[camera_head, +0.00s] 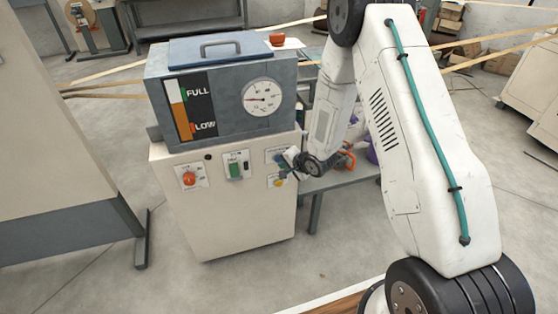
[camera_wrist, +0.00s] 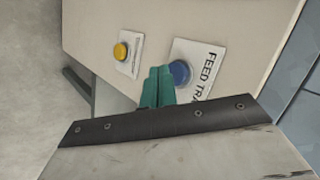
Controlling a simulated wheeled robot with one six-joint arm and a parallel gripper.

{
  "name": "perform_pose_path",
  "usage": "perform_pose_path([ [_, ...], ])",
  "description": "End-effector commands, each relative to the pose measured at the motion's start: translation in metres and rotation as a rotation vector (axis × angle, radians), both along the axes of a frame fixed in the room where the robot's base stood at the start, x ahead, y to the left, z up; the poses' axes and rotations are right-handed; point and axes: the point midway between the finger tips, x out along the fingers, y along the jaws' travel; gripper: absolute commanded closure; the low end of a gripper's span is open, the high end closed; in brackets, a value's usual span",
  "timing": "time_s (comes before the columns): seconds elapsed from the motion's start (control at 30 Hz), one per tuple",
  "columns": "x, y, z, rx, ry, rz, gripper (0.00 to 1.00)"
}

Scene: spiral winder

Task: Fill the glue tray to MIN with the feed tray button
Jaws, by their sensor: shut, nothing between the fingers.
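A round blue button (camera_wrist: 180,72) sits on a white label reading "FEED TRA", partly hidden, in the wrist view. My gripper (camera_wrist: 160,72) has its teal fingers together and empty, with their tips just beside the blue button in the picture. I cannot tell whether they touch it. In the head view my gripper (camera_head: 289,157) is at the right side of the cream cabinet's front (camera_head: 225,215) and hides most of that label. A grey tank (camera_head: 228,105) on the cabinet has a FULL/LOW level gauge (camera_head: 186,108). I see no glue tray or MIN mark.
A yellow button (camera_wrist: 120,51) is near the blue one. The cabinet also has a red knob (camera_head: 189,178) and a green switch (camera_head: 235,166). A round dial (camera_head: 262,97) is on the tank. A grey bench (camera_head: 345,176) stands close on the right.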

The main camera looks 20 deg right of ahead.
Motion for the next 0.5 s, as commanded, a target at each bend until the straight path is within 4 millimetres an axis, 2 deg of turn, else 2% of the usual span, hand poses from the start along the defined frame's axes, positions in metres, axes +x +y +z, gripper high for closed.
perform_pose_path([
  [0.23, -0.003, 0.000, 0.000, 0.000, 0.001, 0.001, 1.00],
  [0.5, -0.029, 0.000, 0.000, 0.001, 0.002, 0.000, 1.00],
])
